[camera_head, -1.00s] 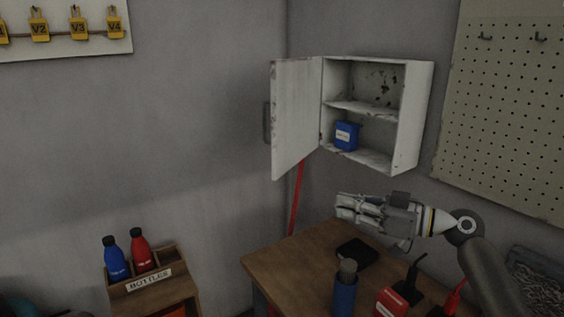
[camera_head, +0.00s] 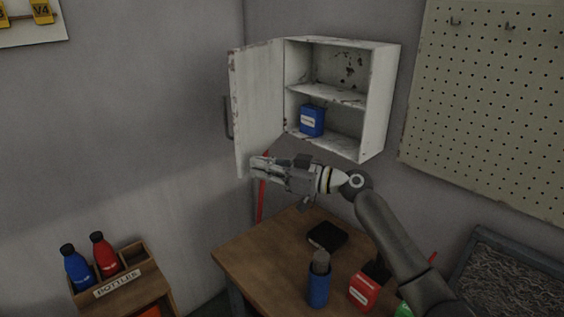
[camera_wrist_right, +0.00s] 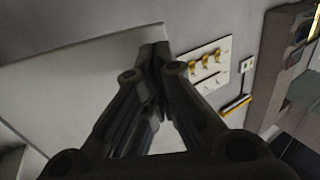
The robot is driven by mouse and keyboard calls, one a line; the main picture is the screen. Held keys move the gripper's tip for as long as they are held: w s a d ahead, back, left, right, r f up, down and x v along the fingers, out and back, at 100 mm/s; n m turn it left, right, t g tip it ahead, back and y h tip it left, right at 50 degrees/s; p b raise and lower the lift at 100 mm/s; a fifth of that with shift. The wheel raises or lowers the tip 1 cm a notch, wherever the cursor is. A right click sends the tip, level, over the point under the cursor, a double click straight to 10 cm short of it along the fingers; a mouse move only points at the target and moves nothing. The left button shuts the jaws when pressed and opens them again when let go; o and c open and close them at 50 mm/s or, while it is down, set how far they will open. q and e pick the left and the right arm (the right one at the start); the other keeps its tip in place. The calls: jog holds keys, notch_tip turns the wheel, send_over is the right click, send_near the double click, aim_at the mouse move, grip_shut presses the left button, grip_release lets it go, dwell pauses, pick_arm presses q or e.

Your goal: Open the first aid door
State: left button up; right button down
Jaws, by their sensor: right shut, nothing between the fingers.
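The white first aid cabinet (camera_head: 376,105) hangs on the wall, and its worn white door (camera_head: 258,95) stands wide open to the left. The door's dark handle (camera_head: 228,118) shows at its left edge. A blue box (camera_head: 312,120) stands on the cabinet's lower level. My right gripper (camera_head: 256,168) is shut and empty, in front of the door's lower part in the head view; I cannot tell if it touches. In the right wrist view its fingers (camera_wrist_right: 157,58) are together, with a pale panel, seemingly the door (camera_wrist_right: 90,75), beside them. My left gripper is not in view.
Below is a wooden table (camera_head: 262,262) with a blue bottle (camera_head: 319,280), a red box (camera_head: 364,290) and a dark flat item (camera_head: 327,236). A wooden bottle crate (camera_head: 125,290) stands at lower left. A pegboard (camera_head: 490,110) is on the right wall.

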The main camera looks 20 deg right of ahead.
aim_at(242, 165)
jog(key=shift+p+x, duration=0.35)
jog(key=shift+x, duration=0.5)
jog(key=shift+w+a, duration=0.1)
jog(key=shift+a, duration=0.1)
jog(key=shift+w+a, duration=0.3)
jog(key=shift+a, duration=0.1)
jog(key=shift+w+a+m+t+h+p, duration=0.6)
jog(key=shift+w+a+t+h+p, duration=0.1)
jog(key=shift+w+a, duration=0.15)
pick_arm(q)
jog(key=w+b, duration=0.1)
jog(key=b, duration=0.2)
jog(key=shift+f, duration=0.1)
pick_arm(e)
jog(key=x, duration=0.4)
jog(key=shift+w+a, duration=0.15)
jog(key=shift+a, duration=0.1)
